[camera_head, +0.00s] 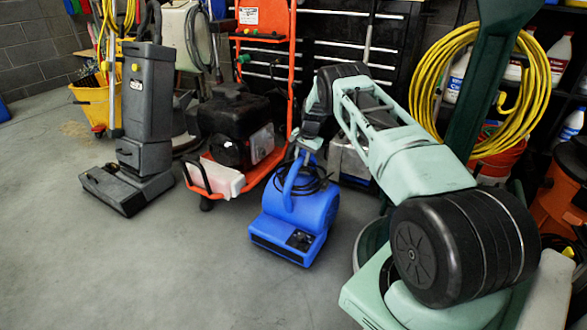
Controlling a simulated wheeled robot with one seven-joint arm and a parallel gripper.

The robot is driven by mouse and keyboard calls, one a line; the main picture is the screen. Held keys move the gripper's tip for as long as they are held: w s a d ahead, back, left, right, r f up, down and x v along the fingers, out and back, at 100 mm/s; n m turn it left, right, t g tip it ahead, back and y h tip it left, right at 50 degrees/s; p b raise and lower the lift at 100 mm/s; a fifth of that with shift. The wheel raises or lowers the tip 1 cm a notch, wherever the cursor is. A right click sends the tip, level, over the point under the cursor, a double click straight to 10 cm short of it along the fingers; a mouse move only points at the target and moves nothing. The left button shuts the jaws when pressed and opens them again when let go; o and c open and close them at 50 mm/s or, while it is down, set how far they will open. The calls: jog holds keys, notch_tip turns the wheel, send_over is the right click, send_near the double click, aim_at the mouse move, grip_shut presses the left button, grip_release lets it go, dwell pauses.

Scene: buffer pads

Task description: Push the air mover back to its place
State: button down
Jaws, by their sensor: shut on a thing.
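The blue air mover (292,218) stands on the grey concrete floor near the middle of the view. It has a flat front outlet, a small dark control panel and a black cord coiled on top. My arm reaches in from the lower right and bends down over it. My gripper (298,152) is at the top of the air mover's blue handle and is shut on it. The fingertips are small here and partly hidden by my wrist.
An orange-framed machine with a black engine (235,125) stands close behind left of the air mover. A grey upright floor machine (145,130) is farther left. A black tool chest (345,40) and a coiled yellow hose (480,85) are behind. The floor in front and left is clear.

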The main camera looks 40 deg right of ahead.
jog(key=shift+w+d+r, duration=0.15)
jog(key=shift+d, duration=0.75)
jog(key=c, duration=1.1)
grip_release()
jog(key=shift+a, duration=0.1)
jog(key=shift+r, duration=0.2)
jog(key=s+r+p, duration=0.1)
jog(key=r, duration=0.4)
jog(key=s+r+p, duration=0.1)
jog(key=r+p, duration=0.1)
jog(key=r, duration=0.4)
jog(key=s+d+r+p, duration=0.1)
jog(key=r+p, duration=0.1)
jog(key=r, duration=0.3)
jog(key=shift+s+r, duration=0.15)
jog(key=shift+r, duration=0.1)
